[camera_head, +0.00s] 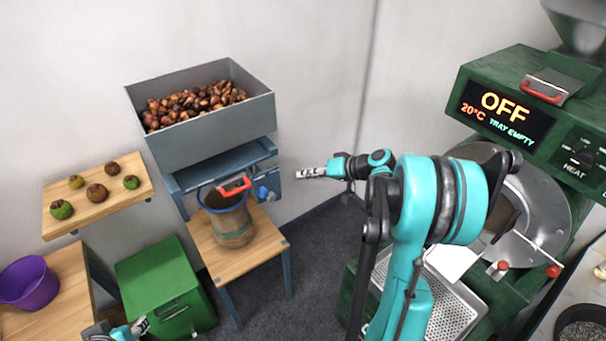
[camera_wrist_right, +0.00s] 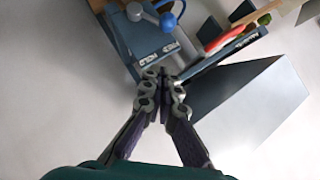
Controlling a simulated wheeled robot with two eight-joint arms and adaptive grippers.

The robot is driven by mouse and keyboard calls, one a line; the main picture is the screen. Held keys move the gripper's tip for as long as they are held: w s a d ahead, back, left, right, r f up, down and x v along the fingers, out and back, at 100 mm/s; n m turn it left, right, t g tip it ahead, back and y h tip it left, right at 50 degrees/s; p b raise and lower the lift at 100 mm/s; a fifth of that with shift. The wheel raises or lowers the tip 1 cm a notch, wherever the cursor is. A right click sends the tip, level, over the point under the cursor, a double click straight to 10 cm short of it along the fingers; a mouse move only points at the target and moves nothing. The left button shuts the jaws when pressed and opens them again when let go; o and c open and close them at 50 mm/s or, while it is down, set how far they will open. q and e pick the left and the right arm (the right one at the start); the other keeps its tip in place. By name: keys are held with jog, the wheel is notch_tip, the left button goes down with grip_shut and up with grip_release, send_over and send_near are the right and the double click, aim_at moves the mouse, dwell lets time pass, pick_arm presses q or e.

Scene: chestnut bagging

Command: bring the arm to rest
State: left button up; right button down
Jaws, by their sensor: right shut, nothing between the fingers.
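My right arm rises in the middle of the head view, and its gripper (camera_head: 312,173) points left, beside the chestnut dispenser. In the right wrist view the two fingers of this gripper (camera_wrist_right: 163,85) meet at the tips, shut and empty. The blue side panel with the blue-knobbed lever (camera_wrist_right: 168,20) is beyond the fingertips, apart from them. My left gripper (camera_head: 137,328) shows only in part at the bottom left edge of the head view, near the green cabinet; its finger opening is unclear.
A grey bin of chestnuts (camera_head: 262,108) stands above a red-handled chute (camera_head: 234,187) and a sack (camera_head: 233,228) on a small wooden table (camera_head: 262,255). A green roaster (camera_head: 470,80) reads OFF at right. A green cabinet (camera_head: 160,270), purple bowl (camera_head: 28,284) and shelf (camera_head: 135,200) are at left.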

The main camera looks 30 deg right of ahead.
jog(key=s+a+g+h+b, duration=0.3)
jog(key=s+a, duration=0.5)
jog(key=a, duration=0.5)
jog(key=s+a+f+n+h+b, duration=0.1)
jog(key=s+a+f+h+b, duration=0.1)
jog(key=s, duration=0.5)
jog(key=s+a+f+n+h+b, duration=0.2)
jog(key=s+a+f, duration=0.1)
jog(key=s, duration=0.4)
